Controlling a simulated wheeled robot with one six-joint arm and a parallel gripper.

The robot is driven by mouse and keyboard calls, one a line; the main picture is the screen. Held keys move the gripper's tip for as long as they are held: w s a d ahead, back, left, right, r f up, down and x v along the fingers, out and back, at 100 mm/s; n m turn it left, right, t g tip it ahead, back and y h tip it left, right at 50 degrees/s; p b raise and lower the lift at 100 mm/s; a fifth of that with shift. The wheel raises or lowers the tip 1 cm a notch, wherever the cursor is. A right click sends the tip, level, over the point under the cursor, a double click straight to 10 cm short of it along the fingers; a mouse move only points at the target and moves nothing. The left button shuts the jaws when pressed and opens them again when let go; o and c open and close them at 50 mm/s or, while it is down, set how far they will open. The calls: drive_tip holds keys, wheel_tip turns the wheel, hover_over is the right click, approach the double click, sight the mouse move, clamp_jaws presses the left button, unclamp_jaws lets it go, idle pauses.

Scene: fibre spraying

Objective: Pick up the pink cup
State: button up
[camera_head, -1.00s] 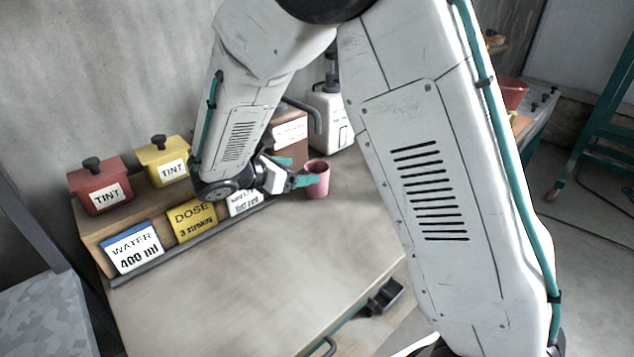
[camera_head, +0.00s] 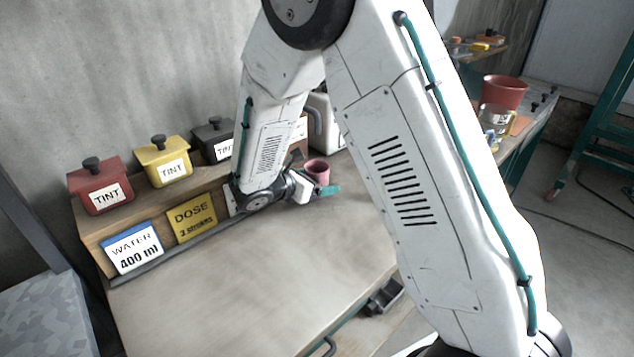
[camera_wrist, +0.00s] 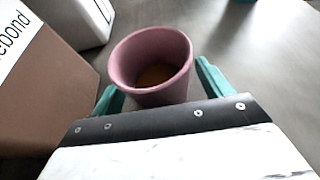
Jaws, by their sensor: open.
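The pink cup (camera_head: 317,170) stands upright on the table, partly hidden by my gripper in the head view. In the wrist view the pink cup (camera_wrist: 152,66) shows its open mouth, with something brownish at the bottom inside. My gripper (camera_head: 315,187) is low at the cup's near side. In the wrist view the teal fingers of my gripper (camera_wrist: 160,92) are spread, one on each side of the cup's lower part. Whether they touch the cup I cannot tell. The gripper is open and holds nothing.
A wooden shelf (camera_head: 183,204) carries a red tint box (camera_head: 101,187), a yellow tint box (camera_head: 164,162) and a dark one (camera_head: 214,141). A white container (camera_head: 327,130) stands behind the cup. The table's front (camera_head: 240,290) is clear. A red bucket (camera_head: 503,92) stands far right.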

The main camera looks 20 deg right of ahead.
drive_tip(key=c, duration=1.2)
drive_tip(key=shift+o, duration=0.2)
drive_tip(key=shift+r, duration=0.2)
